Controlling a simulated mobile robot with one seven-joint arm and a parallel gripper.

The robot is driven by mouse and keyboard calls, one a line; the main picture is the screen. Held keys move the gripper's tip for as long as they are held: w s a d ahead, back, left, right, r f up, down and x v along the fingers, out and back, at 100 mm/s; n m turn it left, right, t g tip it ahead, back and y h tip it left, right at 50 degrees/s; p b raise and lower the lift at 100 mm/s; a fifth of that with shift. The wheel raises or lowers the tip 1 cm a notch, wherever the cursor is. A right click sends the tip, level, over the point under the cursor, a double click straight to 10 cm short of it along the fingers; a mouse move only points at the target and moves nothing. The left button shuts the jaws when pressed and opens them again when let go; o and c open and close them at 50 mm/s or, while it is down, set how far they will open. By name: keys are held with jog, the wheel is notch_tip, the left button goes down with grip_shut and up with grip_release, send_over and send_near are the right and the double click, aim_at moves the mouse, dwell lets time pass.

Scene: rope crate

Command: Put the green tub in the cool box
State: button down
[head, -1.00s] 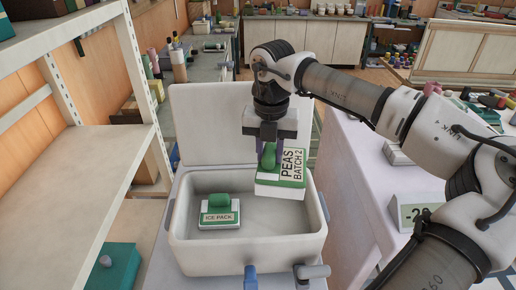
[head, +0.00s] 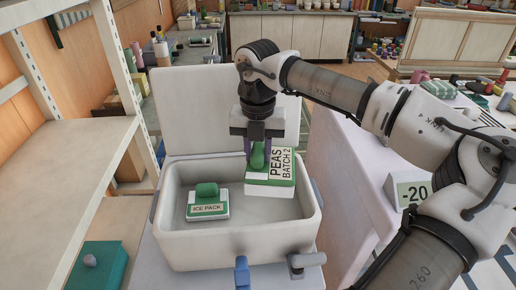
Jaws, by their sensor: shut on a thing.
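The green tub (head: 270,198) is white and green, labelled PEAS BATCH 2, with a green grip on top. My gripper (head: 258,152) points down and is shut on that grip. It holds the tub upright inside the opening of the white cool box (head: 238,243), towards the right and back. I cannot tell whether the tub's base touches the cool box floor. The cool box's lid (head: 195,110) stands open behind it.
A green and white ice pack (head: 208,205) lies in the left of the cool box. Blue and grey latches (head: 242,272) stick out at its front. Shelving (head: 70,130) stands close on the left. A white chest with a -20 sign (head: 412,190) is on the right.

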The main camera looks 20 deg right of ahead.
jog(key=shift+f+b, duration=4.4)
jog(key=shift+f, duration=1.2)
jog(key=shift+f+b, duration=0.45)
jog(key=c, duration=1)
grip_release()
jog(key=shift+c, duration=0.2)
notch_tip(320, 180, up, 14)
jog(key=p, duration=0.8)
jog(key=shift+f, duration=0.1)
